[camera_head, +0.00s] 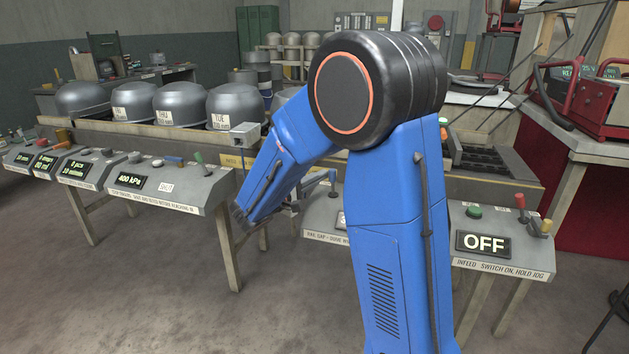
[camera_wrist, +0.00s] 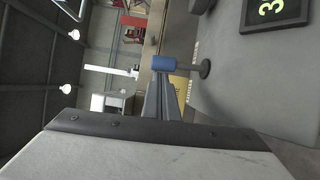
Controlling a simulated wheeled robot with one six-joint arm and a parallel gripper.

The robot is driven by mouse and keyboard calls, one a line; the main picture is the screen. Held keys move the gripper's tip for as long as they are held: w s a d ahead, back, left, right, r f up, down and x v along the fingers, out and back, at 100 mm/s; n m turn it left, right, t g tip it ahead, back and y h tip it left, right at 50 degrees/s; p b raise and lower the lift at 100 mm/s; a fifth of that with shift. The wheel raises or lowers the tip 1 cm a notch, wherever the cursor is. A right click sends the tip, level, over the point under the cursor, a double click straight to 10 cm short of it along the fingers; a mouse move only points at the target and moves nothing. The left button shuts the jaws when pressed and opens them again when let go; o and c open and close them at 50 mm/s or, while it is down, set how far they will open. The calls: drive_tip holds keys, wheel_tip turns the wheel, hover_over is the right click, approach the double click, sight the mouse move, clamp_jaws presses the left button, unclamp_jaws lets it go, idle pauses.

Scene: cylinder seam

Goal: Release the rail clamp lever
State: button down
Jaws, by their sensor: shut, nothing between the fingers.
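The rail clamp lever shows in the wrist view as a blue handle (camera_wrist: 163,63) on a short dark stem. Its round dark base (camera_wrist: 205,68) sits on the grey console face. My gripper (camera_wrist: 165,82) is shut and empty, with its grey fingers pointing at the blue handle. The fingertips appear close to the handle or against it; I cannot tell if they touch. In the head view, my blue arm hides much of this console, and the lever's dark base (camera_head: 333,193) shows just beside the arm. The label below it (camera_head: 326,238) is partly covered.
A display reading 3 (camera_wrist: 272,10) is on the same console. To the left stands a console reading 400 kPa (camera_head: 130,181) with small levers. To the right is a console reading OFF (camera_head: 483,243) with a green button. Grey domed cylinders (camera_head: 180,104) line the bench behind.

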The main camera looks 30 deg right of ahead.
sight(331, 173)
drive_tip(key=s+m, duration=0.1)
drive_tip(key=d+r+m+y, duration=0.1)
drive_tip(key=m, duration=0.1)
drive_tip(key=shift+s+d, duration=0.3)
drive_tip(key=shift+s, duration=0.05)
drive_tip(key=shift+s+d+m+y, duration=0.6)
drive_tip(key=shift+m+y, duration=0.2)
drive_tip(key=shift+m, duration=0.2)
drive_tip(key=shift+w+a+r, duration=0.25)
drive_tip(key=shift+w+r, duration=0.05)
drive_tip(key=shift+w, duration=0.15)
drive_tip(key=shift+w+a+r, duration=0.3)
drive_tip(key=shift+w+a, duration=0.05)
drive_tip(key=shift+w, duration=0.25)
drive_tip(key=shift+w+a+r, duration=0.25)
drive_tip(key=shift+w+a, duration=0.1)
drive_tip(key=shift+w, duration=0.2)
drive_tip(key=v, duration=1)
drive_tip(key=shift+a, duration=0.1)
